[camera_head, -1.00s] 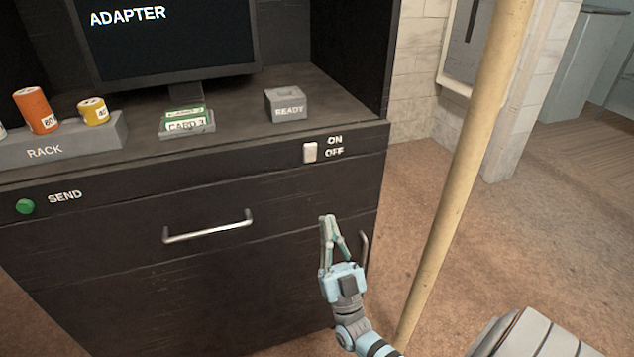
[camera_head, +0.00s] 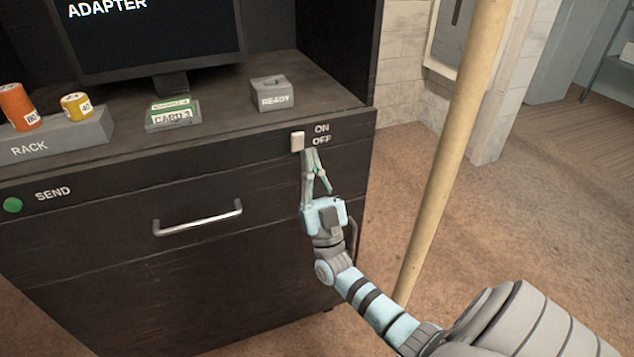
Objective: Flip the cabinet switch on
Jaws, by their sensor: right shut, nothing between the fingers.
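The cabinet switch (camera_head: 297,141) is a small white rocker on the dark cabinet's front edge, left of the printed words ON and OFF. Whether it is tipped to ON or OFF is too small to tell. My right gripper (camera_head: 309,153) is shut and empty, pointing up. Its fingertips are just below and slightly right of the switch, and I cannot tell whether they touch it. My left gripper is not in view.
The dark cabinet (camera_head: 110,245) has a drawer handle (camera_head: 198,218) and a green SEND button (camera_head: 13,205). On top are a monitor (camera_head: 160,45), a rack (camera_head: 60,138), a card holder (camera_head: 172,122) and a READY block (camera_head: 270,94). A yellowish pole (camera_head: 447,160) stands right of the cabinet.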

